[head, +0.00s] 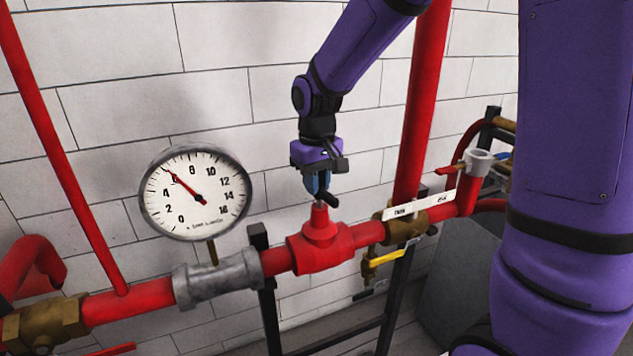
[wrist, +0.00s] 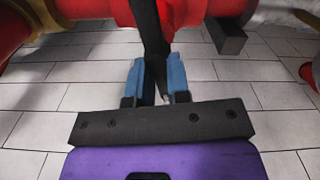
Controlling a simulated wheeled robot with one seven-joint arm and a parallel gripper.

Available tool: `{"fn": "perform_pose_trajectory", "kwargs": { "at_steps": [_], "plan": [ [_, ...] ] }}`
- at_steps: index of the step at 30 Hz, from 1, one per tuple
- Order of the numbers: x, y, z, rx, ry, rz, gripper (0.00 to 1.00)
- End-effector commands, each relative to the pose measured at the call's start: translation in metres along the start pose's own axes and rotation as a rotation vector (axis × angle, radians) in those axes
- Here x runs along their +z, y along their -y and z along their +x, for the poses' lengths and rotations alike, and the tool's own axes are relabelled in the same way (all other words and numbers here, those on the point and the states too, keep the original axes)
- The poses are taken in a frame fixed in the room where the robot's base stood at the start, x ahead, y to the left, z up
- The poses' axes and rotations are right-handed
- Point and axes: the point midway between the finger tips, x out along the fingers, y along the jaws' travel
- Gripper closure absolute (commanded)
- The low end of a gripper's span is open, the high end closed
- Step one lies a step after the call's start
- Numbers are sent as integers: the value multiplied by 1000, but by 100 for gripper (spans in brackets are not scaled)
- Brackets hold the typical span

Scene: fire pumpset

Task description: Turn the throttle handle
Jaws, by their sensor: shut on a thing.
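The throttle handle is a dark lever (head: 329,198) on top of the red valve body (head: 321,248) in the head view. In the wrist view the black handle (wrist: 151,30) runs from the red pipework at the top down between the blue finger pads. My gripper (head: 317,184) is above the valve, pointing down, with its fingers on both sides of the handle. In the wrist view my gripper (wrist: 158,72) is shut on the handle. The part of the handle behind the gripper's dark crossbar is hidden.
A round pressure gauge (head: 198,192) stands left of the valve. A grey coupling (head: 217,277) joins the red pipe beside it. A white label (head: 419,207) and a yellow lever (head: 387,257) are to the right. A red vertical pipe (head: 421,110) rises close behind my arm.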

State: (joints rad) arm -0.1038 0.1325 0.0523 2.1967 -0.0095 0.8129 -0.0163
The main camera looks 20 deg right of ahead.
Motion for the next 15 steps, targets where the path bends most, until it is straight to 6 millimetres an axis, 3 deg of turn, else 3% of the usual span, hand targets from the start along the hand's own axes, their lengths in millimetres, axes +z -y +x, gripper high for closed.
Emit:
{"fn": "perform_pose_trajectory", "kwargs": {
  "at_steps": [3, 4, 7, 15],
  "plan": [
    [0, 0, 0, 0, 0, -1, 100],
    [0, 0, 0, 0, 0, -1, 78],
    [0, 0, 0, 0, 0, -1, 57],
    [0, 0, -1, 0, -1, -1, 57]
  ]
}}
